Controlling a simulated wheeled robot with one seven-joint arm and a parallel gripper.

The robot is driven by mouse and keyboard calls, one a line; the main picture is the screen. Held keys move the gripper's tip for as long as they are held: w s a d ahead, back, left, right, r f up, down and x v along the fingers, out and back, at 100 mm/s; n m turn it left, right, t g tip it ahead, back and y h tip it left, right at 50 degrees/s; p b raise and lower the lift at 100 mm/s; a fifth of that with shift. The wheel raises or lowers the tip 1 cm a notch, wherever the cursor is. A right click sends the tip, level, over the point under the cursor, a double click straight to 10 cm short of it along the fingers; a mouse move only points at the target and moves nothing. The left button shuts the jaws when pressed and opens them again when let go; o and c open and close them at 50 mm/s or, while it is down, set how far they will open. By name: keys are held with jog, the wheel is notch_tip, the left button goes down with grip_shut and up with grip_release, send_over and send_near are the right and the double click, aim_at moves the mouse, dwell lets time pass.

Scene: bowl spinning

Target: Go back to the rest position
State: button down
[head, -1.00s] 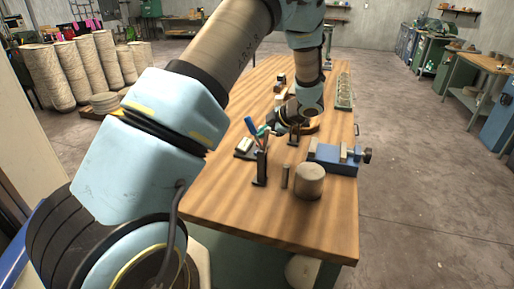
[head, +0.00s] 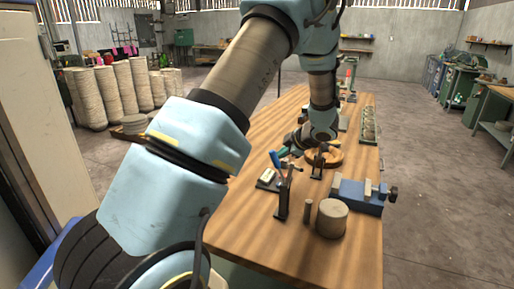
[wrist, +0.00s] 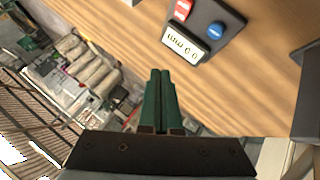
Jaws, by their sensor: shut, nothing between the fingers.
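My gripper (head: 284,153) is at the end of my arm, above the left part of the wooden workbench. Its green fingers (wrist: 160,98) are together and empty in the wrist view. A round wooden bowl-like piece (head: 337,159) lies on the bench just right of my wrist, partly hidden behind it. A small dark device (head: 267,179) with a pale display lies below and left of the gripper. In the wrist view the device (wrist: 205,30) shows a red and a blue button and sits beyond the fingertips, apart from them.
A grey cylinder (head: 332,218), a thin post (head: 307,211) and a blue vise (head: 357,195) stand on the near right. The bench's front (head: 270,240) is bare.

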jog(key=a+r+m+h+b, duration=0.1)
jog(key=a+r+m+h, duration=0.5)
jog(key=m, duration=0.2)
jog(key=s+a+m+g, duration=0.2)
jog(key=s+a, duration=0.3)
jog(key=s, duration=0.3)
jog(key=s+a+f+m+g+b, duration=0.1)
jog(key=s+a+m, duration=0.3)
jog(key=s, duration=0.4)
jog(key=s+a+m+g, duration=0.3)
jog(key=s+a, duration=0.3)
jog(key=s, duration=0.2)
jog(key=shift+f+y+b, duration=0.4)
